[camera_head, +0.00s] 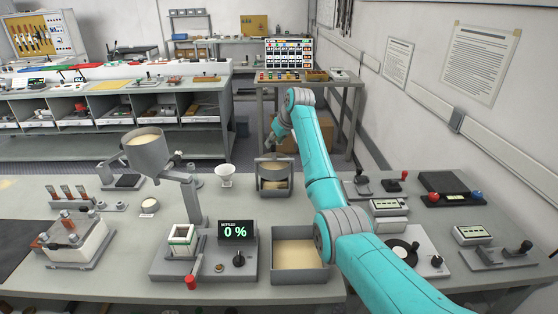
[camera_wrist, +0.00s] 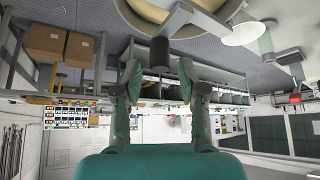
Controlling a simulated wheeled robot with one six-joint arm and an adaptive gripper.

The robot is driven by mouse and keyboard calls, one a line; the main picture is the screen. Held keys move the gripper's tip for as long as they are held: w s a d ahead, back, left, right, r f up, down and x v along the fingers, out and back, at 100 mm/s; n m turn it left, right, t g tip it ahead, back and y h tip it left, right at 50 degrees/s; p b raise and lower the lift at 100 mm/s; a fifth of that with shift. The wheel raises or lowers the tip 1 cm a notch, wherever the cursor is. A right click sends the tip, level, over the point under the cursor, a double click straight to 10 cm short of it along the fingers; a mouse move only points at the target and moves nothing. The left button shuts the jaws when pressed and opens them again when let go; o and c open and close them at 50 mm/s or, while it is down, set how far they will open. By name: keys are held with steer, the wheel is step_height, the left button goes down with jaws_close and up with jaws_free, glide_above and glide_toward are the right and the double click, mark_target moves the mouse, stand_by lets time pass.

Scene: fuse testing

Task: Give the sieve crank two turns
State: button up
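The sieve (camera_head: 273,182) is a small grey frame with a round drum, standing on the bench past the sand tray. My gripper (camera_head: 270,140) is just above and behind it, at the end of my teal arm, small and partly hidden by the arm. In the wrist view a dark cylindrical knob (camera_wrist: 159,51), apparently the crank handle, lies close to the fingertips, in the gap between them. A round rim with tan contents (camera_wrist: 180,18) is beside the knob. My gripper (camera_wrist: 160,72) has its fingers apart, with visible space on both sides of the knob. I cannot tell any contact.
A grey hopper (camera_head: 146,152) on a post and a white funnel cup (camera_head: 225,175) stand left of the sieve. A tray of sand (camera_head: 300,254) and a 0 % display unit (camera_head: 236,231) are nearer. Switch boxes (camera_head: 450,188) fill the right side.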

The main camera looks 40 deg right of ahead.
steer(key=shift+v, duration=3)
